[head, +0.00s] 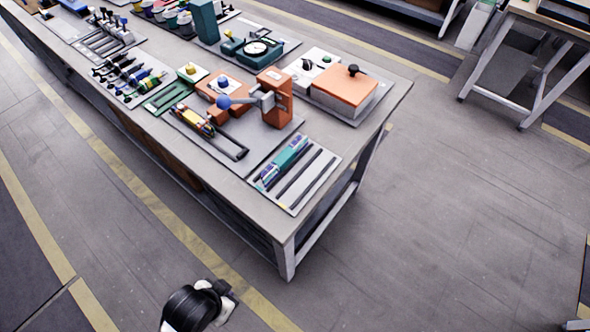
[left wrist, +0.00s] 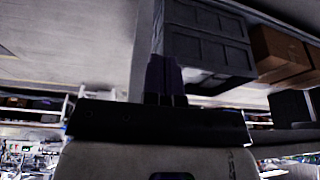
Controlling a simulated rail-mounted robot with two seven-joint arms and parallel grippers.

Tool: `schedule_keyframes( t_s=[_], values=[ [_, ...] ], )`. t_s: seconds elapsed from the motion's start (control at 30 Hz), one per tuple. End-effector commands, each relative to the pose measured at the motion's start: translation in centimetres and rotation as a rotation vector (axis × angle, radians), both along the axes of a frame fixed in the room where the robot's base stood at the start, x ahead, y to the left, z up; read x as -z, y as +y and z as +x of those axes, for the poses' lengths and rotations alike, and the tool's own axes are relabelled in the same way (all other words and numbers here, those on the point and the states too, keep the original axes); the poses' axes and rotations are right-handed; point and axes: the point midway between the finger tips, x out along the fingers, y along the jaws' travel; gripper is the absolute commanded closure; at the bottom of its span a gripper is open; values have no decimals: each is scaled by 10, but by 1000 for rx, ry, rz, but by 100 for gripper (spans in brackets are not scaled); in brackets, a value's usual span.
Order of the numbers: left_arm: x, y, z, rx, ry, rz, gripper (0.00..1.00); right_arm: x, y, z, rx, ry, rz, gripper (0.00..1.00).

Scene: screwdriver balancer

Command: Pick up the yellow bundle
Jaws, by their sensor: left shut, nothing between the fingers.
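What looks like the yellow bundle (head: 194,121), with dark and reddish parts, lies on a dark rail fixture near the front edge of the long workbench (head: 262,207). It is small here, so its details are unclear. My left gripper (left wrist: 164,80) shows in the left wrist view with its dark fingers together and nothing between them. That view looks toward walls and shelving, and the bundle is not in it. A black and white part of one of my arms shows at the bottom of the head view, well apart from the bundle. My right gripper is not in view.
A tray with a teal bundle (head: 284,162) lies at the bench's near right end. An orange-topped box (head: 344,87) stands behind.

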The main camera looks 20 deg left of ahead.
Motion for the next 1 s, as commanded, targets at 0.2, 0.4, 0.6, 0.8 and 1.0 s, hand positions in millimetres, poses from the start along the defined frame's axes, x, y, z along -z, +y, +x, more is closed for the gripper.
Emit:
schedule_keyframes(
  t_s=[0.2,0.4,0.6,0.8,1.0],
  values=[
    [0,0,0,0,-1,0,100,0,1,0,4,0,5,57],
    [0,0,0,0,0,0,98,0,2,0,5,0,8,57],
    [0,0,0,0,0,0,79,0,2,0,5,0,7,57],
    [0,0,0,0,0,0,60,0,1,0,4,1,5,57],
    [0,0,0,0,1,0,41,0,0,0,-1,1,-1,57]
  ],
)
